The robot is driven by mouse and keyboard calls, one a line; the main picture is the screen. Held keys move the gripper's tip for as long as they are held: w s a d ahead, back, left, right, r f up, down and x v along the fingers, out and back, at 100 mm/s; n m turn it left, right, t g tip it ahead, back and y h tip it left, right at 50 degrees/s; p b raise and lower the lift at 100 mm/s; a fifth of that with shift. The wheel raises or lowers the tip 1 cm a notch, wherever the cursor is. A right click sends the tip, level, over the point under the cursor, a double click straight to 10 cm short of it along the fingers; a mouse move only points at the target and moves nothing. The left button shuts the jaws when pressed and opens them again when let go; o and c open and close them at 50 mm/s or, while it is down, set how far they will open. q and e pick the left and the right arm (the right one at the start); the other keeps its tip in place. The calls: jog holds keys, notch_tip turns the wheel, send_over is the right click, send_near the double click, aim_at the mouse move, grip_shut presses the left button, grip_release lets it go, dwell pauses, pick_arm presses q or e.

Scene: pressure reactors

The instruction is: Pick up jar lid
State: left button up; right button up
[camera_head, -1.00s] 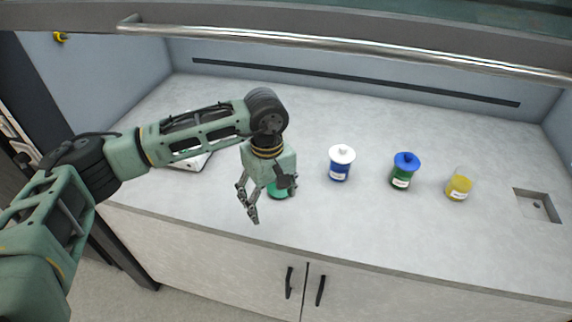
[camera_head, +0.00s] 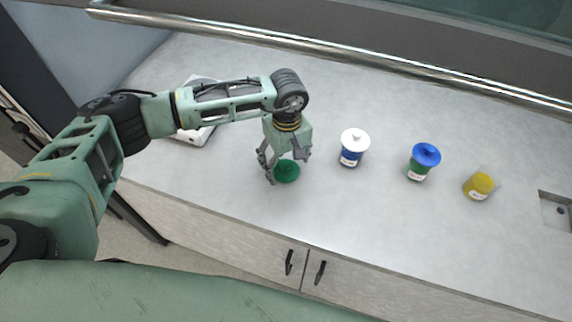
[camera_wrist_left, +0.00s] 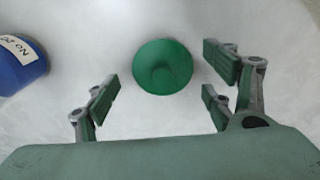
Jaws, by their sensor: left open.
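I cannot tell the exact height above the lid. My right gripper is not in view.
A blue jar with a white lid (camera_head: 353,147), a green jar with a blue lid (camera_head: 422,162) and an uncovered yellow jar (camera_head: 479,186) stand to the right. A white device (camera_head: 193,136) sits behind my left arm. A metal rail (camera_head: 300,42) runs above the worktop.

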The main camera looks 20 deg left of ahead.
pick_arm(q)
jog(key=shift+f, duration=0.5)
jog(key=shift+s, duration=0.1)
jog(key=c, duration=0.9)
jog(key=shift+c, duration=0.2)
jog(key=shift+r, duration=0.15)
